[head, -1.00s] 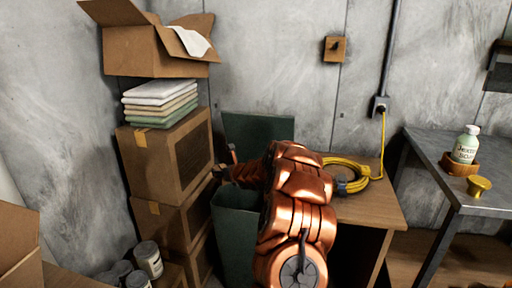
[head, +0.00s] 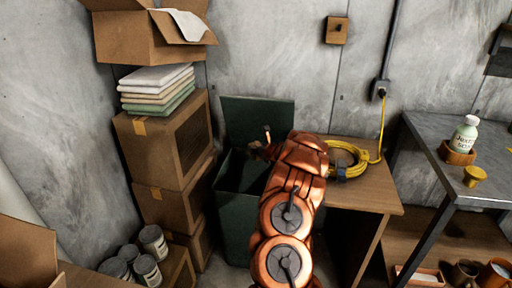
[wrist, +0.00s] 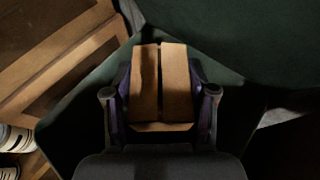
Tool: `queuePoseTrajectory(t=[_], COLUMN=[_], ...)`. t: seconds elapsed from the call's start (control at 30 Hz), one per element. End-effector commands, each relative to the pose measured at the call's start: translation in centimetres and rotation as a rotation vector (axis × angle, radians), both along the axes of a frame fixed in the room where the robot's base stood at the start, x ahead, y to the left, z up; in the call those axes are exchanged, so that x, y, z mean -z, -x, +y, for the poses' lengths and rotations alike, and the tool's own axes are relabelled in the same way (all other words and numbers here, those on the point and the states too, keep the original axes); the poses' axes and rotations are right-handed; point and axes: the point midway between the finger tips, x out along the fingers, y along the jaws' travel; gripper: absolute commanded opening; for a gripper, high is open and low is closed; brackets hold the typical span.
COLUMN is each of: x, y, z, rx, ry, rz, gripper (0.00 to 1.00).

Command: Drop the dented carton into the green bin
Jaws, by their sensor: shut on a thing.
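The green bin (head: 236,228) stands between the stacked boxes and the wooden desk, with its lid (head: 258,118) raised against the wall. My gripper (head: 262,150) is over the bin's opening, near the lid side, partly hidden by my copper arm. In the wrist view my gripper (wrist: 160,92) is shut on the brown carton (wrist: 176,82), with one finger on each side. A dark line runs down the carton's middle; I cannot make out a dent. The bin's dark green walls (wrist: 75,125) show around and below the carton in the wrist view.
Stacked cardboard boxes (head: 160,150) with folded cloths (head: 157,90) and an open box (head: 150,38) stand close left of the bin. The desk (head: 365,192) with a coiled yellow cable (head: 345,160) is close right. Cans (head: 145,268) sit at lower left.

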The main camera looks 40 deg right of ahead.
Motion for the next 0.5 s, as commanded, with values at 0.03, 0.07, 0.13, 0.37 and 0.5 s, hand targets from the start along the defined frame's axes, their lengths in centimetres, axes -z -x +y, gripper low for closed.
queuePoseTrajectory(t=[0.03,0.07,0.13,0.37,0.5], x=[1.1,1.4,2.0,3.5,3.7], y=[0.0,0.0,-0.1,-0.2,-0.2], z=[0.0,0.0,0.1,0.2,0.2], rx=[0.000,-0.001,-0.003,-0.004,-0.004], ry=[0.001,0.000,0.001,0.002,0.002], rz=[0.001,0.001,0.001,0.000,0.000], gripper=[0.22,0.22,0.22,0.22,0.22])
